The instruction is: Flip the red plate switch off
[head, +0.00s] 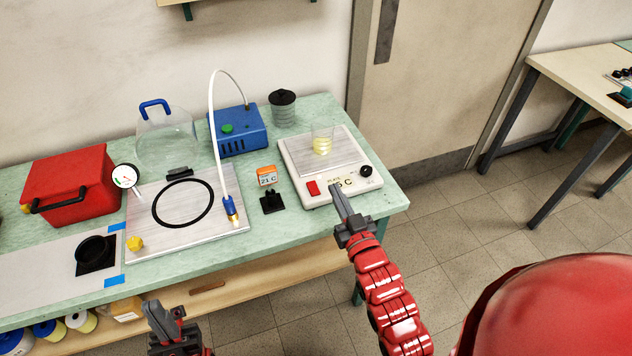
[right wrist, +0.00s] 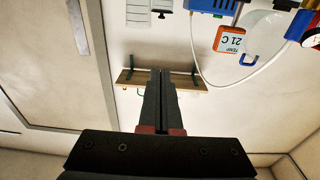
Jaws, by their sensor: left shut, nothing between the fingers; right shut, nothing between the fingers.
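The red plate switch (head: 313,187) sits on the front left of the white hot plate (head: 290,160), at the right end of the bench. Whether it is on or off is too small to tell. A glass beaker with something yellow (head: 322,142) stands on the plate's grey top. My right gripper (head: 336,188) is shut and empty, its tip just right of the switch, overlapping the plate's front label in the head view. Contact cannot be told. Its closed fingers also show in the right wrist view (right wrist: 160,75). My left gripper (head: 150,304) is shut and empty, low before the bench.
A black knob (head: 366,171) is on the plate's right front. Left of the plate stand an orange-and-white 21 C display (head: 267,177), a blue pump (head: 238,131) with a white hose, and a metal board (head: 150,215). A red toolbox (head: 70,185) is at far left.

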